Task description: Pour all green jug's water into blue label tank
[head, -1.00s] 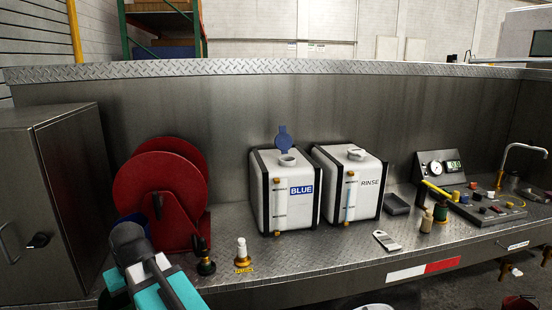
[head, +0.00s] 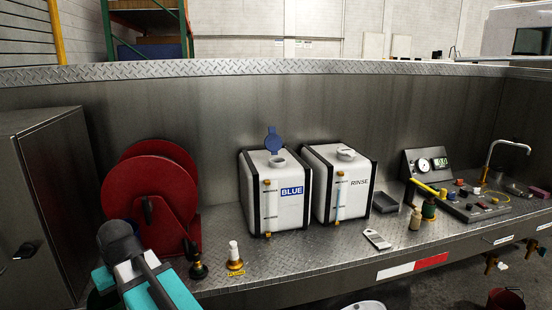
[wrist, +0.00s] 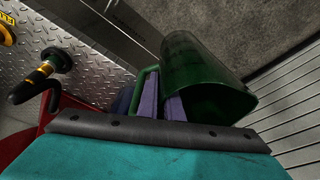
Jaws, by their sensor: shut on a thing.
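The dark green jug (wrist: 205,75) is in the wrist view. My gripper (wrist: 162,105) has its pale purple fingers shut on the jug's handle, close to the jug's wall. Whether water is in the jug cannot be seen. In the head view my arm hides most of the gripper and jug at the lower left. The blue label tank (head: 273,210) is a white box with black edges and a BLUE label, standing on the metal counter. Its blue cap (head: 272,140) is swung up and its round neck (head: 279,161) is open. The jug is left of this tank and apart from it.
A red hose reel (head: 150,195) stands left of the tank, behind my arm. A black-handled valve (head: 197,268) and a white-topped fitting (head: 235,258) are at the counter's front edge. The RINSE tank (head: 340,190) stands close on the right. A metal cabinet (head: 45,200) is far left.

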